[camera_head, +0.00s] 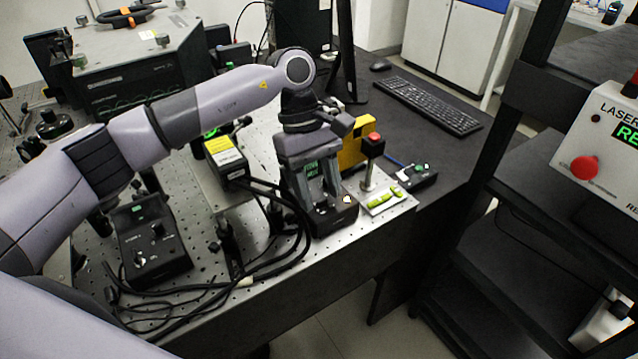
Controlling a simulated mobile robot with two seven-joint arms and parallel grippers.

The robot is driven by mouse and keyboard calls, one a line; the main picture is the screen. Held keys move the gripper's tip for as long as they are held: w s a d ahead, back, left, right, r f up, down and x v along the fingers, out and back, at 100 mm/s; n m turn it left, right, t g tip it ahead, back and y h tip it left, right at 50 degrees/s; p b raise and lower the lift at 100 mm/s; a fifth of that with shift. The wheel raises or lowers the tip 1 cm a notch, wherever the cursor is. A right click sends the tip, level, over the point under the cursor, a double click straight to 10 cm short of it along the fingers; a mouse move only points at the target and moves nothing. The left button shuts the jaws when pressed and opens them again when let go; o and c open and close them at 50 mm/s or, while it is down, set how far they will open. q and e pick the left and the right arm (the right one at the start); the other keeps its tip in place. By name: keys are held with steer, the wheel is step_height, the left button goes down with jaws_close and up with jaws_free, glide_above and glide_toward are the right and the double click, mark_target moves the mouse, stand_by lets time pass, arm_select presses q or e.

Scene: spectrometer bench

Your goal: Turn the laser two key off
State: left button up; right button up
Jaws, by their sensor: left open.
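My left gripper (323,187) points down, open, over a black control box (340,216) with a small green display near the front edge of the perforated bench. Its two fingers are apart, one on each side of the box's upper face. The key itself is hidden or too small to make out between the fingers, and I cannot tell whether they touch it. A similar black control box (152,247) with knobs and a green part stands farther left. I cannot read labels on either box. My right gripper is out of view.
A red button on a post (373,147) stands just right of the gripper, beside a small black box (416,177). Black cables (290,245) loop left of the control box. A yellow-labelled unit (226,157) is behind. A dark rack (500,215) stands at right.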

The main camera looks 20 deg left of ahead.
arm_select(q)
steer(key=shift+d+f, duration=0.1)
steer(key=shift+f, duration=0.1)
jaws_close()
